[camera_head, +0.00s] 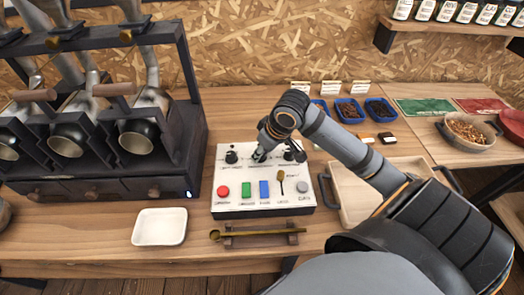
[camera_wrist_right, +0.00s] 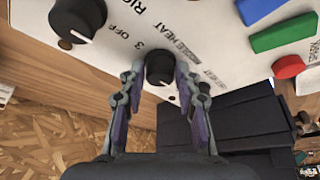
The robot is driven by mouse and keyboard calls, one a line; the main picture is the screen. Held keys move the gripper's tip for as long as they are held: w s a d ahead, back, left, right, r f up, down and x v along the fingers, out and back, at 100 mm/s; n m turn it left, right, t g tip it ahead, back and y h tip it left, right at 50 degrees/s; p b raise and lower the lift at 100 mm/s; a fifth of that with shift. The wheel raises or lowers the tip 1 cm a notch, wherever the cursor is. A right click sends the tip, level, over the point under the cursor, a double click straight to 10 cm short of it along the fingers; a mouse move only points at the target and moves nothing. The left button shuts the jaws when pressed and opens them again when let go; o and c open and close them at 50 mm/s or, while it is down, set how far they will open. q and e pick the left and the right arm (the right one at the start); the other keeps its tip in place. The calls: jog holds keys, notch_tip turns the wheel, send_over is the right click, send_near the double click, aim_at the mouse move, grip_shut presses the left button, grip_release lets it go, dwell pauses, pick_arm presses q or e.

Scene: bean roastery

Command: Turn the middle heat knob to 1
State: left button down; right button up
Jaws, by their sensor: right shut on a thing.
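The white control panel (camera_head: 235,204) stands on the wooden counter. The middle heat knob (camera_wrist_right: 160,68) is black and round, with a pale mark on its lower edge in the right wrist view. My right gripper (camera_wrist_right: 158,74) has one finger on each side of this knob and is shut on it. In the head view my right gripper (camera_head: 259,153) reaches down to the back of the panel and partly hides the knob. Printed "3", "OFF" and "MIDDLE HEAT" show near the knob; I cannot read the setting. My left gripper is in neither view.
The left knob (camera_head: 231,157) is beside the middle one; the right knob (camera_wrist_right: 78,20) is on the other side. Coloured buttons and a small lever (camera_head: 281,182) line the panel front. A wooden tray (camera_head: 345,209) is at right, a white dish (camera_head: 160,227) at left.

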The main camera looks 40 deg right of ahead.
jog(key=shift+c, duration=0.6)
jog(key=shift+a+r+m+h+p, duration=0.15)
jog(key=shift+m+h+p, duration=0.1)
jog(key=shift+m+p, duration=0.5)
jog(key=shift+a+r+m+h+p, duration=0.1)
jog(key=shift+m+h+p, duration=0.15)
jog(key=shift+m+p, duration=0.45)
jog(key=m+h+p, duration=0.1)
jog(key=m+p, duration=0.2)
jog(key=p, duration=0.1)
jog(key=m+h+p, duration=0.1)
jog(key=m+p, duration=0.2)
jog(key=p, duration=0.2)
jog(key=shift+a+r+m+g+h, duration=0.1)
jog(key=shift+m+g+h, duration=0.2)
jog(key=shift+m, duration=0.05)
jog(key=shift+w+m+p, duration=0.1)
jog(key=shift+m+p, duration=0.6)
jog(key=shift+p, duration=0.35)
jog(key=shift+f+m+g+h+p, duration=0.3)
jog(key=shift+m+p, duration=0.1)
jog(key=o, duration=1.2)
jog(key=shift+c, duration=0.2)
